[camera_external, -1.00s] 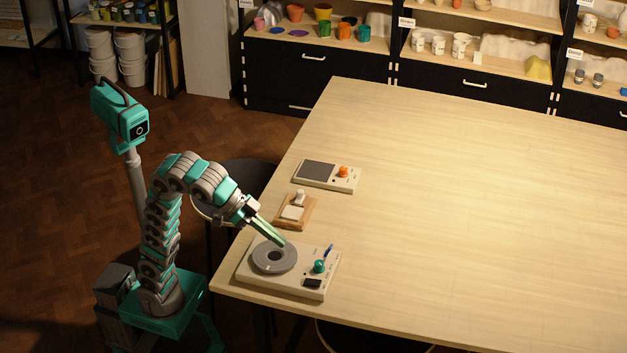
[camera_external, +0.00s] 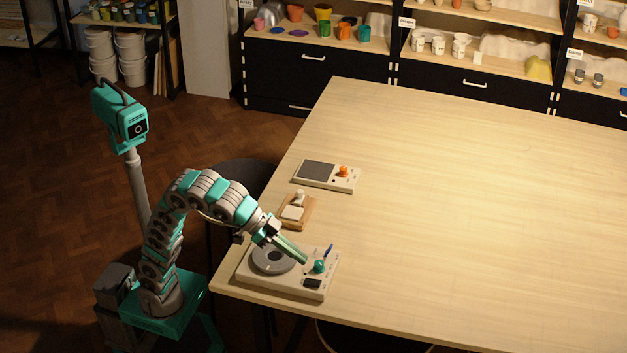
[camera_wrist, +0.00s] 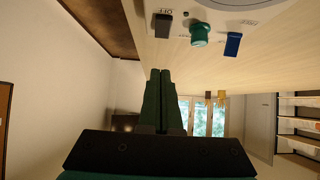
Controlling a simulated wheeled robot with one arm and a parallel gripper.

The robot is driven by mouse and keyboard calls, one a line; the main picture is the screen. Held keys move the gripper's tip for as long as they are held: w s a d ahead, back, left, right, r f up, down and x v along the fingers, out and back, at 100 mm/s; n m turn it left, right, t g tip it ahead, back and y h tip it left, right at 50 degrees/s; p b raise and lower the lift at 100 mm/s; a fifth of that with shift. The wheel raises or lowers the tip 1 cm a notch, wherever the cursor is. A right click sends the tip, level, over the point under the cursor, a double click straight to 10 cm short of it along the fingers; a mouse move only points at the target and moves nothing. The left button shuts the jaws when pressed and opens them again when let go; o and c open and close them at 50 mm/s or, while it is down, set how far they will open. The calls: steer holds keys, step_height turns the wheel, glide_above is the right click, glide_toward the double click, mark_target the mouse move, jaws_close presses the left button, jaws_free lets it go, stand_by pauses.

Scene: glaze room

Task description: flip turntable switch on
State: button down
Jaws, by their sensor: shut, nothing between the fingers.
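The turntable unit is a pale box (camera_external: 262,283) with a grey round disc (camera_external: 268,261) at the table's near left corner. Its right side carries a black switch (camera_external: 313,283), a green knob (camera_external: 319,267) and a blue lever (camera_external: 328,251). In the wrist view the black switch (camera_wrist: 162,26) has the word OFF beside it, with the green knob (camera_wrist: 200,35) and blue lever (camera_wrist: 233,44) to its right. My gripper (camera_external: 304,261) is shut and empty, its tips just left of the green knob in the external view. In the wrist view the closed fingers (camera_wrist: 160,73) point toward the black switch, apart from it.
A wooden block with a white pad (camera_external: 293,213) and a pale device with a dark plate and orange knob (camera_external: 318,172) lie farther back along the left table edge. The rest of the table (camera_external: 450,220) is clear. Shelves stand behind.

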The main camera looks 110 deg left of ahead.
mark_target(317, 282)
steer(key=x, duration=0.3)
steer(key=shift+w+f, duration=0.2)
steer(key=shift+w, duration=0.05)
steer(key=shift+s+f, duration=0.1)
steer(key=shift+f, duration=0.5)
steer(key=shift+w+f, duration=0.2)
steer(key=shift+f, duration=1.05)
steer(key=shift+w+f, duration=0.15)
steer(key=shift+f, duration=0.1)
steer(key=shift+w+f, duration=0.1)
steer(key=shift+w, duration=0.15)
steer(key=shift+w+r+p, duration=0.2)
steer(key=shift+w+p, duration=0.3)
steer(key=shift+w, duration=0.15)
